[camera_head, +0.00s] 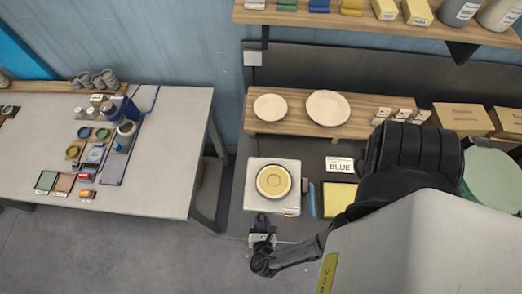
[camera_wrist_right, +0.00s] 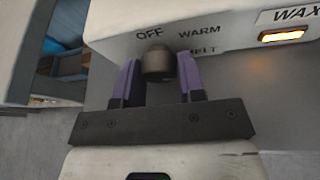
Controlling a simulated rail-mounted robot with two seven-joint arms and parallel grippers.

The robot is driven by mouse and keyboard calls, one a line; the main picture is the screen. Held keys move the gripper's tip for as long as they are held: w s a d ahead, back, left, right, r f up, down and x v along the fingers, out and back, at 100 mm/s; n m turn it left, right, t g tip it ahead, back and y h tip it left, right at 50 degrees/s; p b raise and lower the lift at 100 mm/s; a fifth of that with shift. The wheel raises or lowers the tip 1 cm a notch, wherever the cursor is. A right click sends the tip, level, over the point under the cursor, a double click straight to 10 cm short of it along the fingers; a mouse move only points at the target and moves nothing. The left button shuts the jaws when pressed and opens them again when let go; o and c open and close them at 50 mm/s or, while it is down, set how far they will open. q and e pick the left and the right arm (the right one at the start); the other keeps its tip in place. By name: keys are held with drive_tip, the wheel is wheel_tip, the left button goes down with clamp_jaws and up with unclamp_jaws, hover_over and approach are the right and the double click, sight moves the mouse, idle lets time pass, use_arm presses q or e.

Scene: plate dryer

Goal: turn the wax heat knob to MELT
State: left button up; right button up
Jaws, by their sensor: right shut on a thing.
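The wax heater (camera_head: 288,208) is a pale box with a round dish of yellow wax (camera_head: 273,181) on top. In the right wrist view, its dark round heat knob (camera_wrist_right: 157,66) is on the front face, near the labels OFF, WARM and MELT. MELT is partly covered by a finger. My right gripper (camera_head: 262,226) is at the heater's front; in the wrist view its purple fingers (camera_wrist_right: 158,76) stand on both sides of the knob, shut on it. No pointer mark shows, so I cannot tell its setting. My left gripper is not in view.
An orange lamp (camera_wrist_right: 283,35) glows by the WAX label. A blue strip (camera_head: 312,200) and yellow block (camera_head: 338,200) lie right of the heater. A wooden shelf (camera_head: 258,124) with two plates stands behind. A side table (camera_head: 180,190) is left, across a floor gap.

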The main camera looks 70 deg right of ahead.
drive_tip(key=o, duration=0.9)
drive_tip(key=shift+a, duration=0.1)
drive_tip(key=b+v, duration=0.1)
drive_tip(key=v, duration=1.2)
drive_tip(key=shift+a+r, duration=0.2)
drive_tip(key=shift+a, duration=0.05)
drive_tip(key=shift+s, duration=0.1)
